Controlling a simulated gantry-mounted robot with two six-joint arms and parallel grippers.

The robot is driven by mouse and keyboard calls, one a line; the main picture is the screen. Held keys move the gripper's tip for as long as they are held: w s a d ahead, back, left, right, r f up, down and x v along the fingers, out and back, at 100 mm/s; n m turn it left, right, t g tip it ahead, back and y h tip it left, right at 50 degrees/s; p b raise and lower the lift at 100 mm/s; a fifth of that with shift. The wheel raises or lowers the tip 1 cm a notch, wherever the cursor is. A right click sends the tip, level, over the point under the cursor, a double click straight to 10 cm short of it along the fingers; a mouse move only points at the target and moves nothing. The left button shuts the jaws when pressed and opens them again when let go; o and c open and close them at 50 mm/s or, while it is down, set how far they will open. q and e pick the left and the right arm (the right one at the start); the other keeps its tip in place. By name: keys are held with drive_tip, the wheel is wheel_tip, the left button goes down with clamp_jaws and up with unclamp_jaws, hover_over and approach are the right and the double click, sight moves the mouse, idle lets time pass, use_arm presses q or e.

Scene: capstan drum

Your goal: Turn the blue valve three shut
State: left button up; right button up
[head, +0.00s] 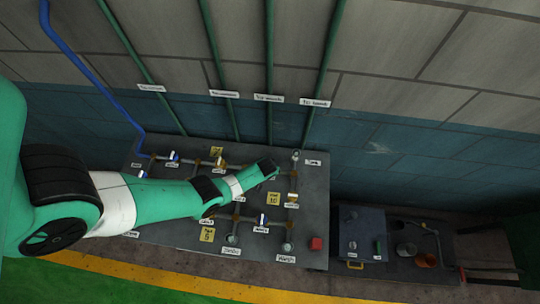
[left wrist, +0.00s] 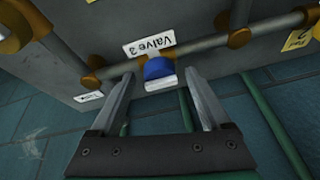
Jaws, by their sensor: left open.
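The blue valve three (left wrist: 158,68) has a blue handle with a white end and sits on a grey pipe, just under an upside-down label reading "Valve 3" (left wrist: 149,43). My left gripper (left wrist: 160,77) is open, with one finger on each side of the valve in the left wrist view. I cannot tell whether either finger touches it. In the head view, my left arm reaches across the panel (head: 305,230), and its end seems to hide this valve. My right gripper is not in view.
Other valves with blue parts (head: 262,219) (head: 173,156) sit on the panel's pipes, with yellow notes (head: 273,199) among them. Orange-brown fittings (left wrist: 238,37) flank the valve. A grey box (head: 362,232) stands to the right.

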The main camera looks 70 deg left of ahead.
use_arm(q)
drive_tip(key=shift+c, duration=0.3)
clamp_jaws()
